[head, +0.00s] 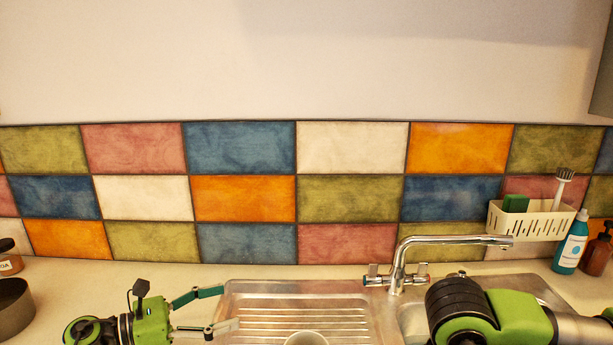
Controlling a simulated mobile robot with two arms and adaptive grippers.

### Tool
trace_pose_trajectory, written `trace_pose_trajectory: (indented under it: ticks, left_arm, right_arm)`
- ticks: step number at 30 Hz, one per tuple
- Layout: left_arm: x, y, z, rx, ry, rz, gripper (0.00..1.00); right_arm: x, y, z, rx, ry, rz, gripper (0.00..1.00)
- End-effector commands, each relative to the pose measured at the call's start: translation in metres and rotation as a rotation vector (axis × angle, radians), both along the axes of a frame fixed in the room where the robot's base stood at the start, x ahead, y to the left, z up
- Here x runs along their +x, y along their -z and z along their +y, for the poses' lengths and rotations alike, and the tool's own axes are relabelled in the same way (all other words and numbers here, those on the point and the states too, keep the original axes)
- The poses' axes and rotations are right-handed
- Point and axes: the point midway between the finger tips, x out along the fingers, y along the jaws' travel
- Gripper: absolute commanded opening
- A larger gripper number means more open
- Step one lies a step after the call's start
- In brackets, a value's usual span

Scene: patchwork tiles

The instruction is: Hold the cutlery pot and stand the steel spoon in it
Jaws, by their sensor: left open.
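My left gripper (228,307) is at the lower left, over the left part of the steel drainer. Its two fingers point right and are spread open with nothing between them. The rim of a pale round vessel (306,339) shows at the bottom edge, right of the left gripper and apart from it. Most of it is cut off, so I cannot tell whether it is the cutlery pot. I see no steel spoon. My right arm comes in at the lower right, but its gripper is out of view.
A steel sink with a ribbed drainer (300,313) and a mixer tap (398,262) are at the back. A dark round pan (14,308) stands far left.

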Motion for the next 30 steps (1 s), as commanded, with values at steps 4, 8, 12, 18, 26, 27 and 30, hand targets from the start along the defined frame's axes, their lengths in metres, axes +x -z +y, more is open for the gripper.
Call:
trace_pose_trajectory:
  ticks: [4,8,12,18,26,27,30]
  left_arm:
    - [-0.040,0.026,-0.044,0.110,0.230,0.000,0.76]
    - [-0.071,0.043,-0.064,0.178,0.384,0.002,0.76]
    - [-0.090,0.053,-0.073,0.217,0.478,0.001,0.76]
    - [-0.097,0.060,-0.085,0.225,0.510,0.001,0.76]
    - [-0.096,0.070,-0.119,0.223,0.508,0.001,0.76]
    - [-0.096,0.072,-0.125,0.224,0.507,0.001,0.76]
    - [-0.096,0.076,-0.138,0.225,0.507,0.002,0.76]
  right_arm:
    - [0.000,0.000,0.000,0.000,0.000,0.000,0.00]
    - [0.000,0.000,0.000,0.000,0.000,0.000,0.00]
    - [0.000,0.000,0.000,0.000,0.000,0.000,0.00]
    - [0.000,0.000,0.000,0.000,0.000,0.000,0.00]
    - [0.000,0.000,0.000,0.000,0.000,0.000,0.00]
    - [0.000,0.000,0.000,0.000,0.000,0.000,0.00]
    - [0.000,0.000,0.000,0.000,0.000,0.000,0.00]
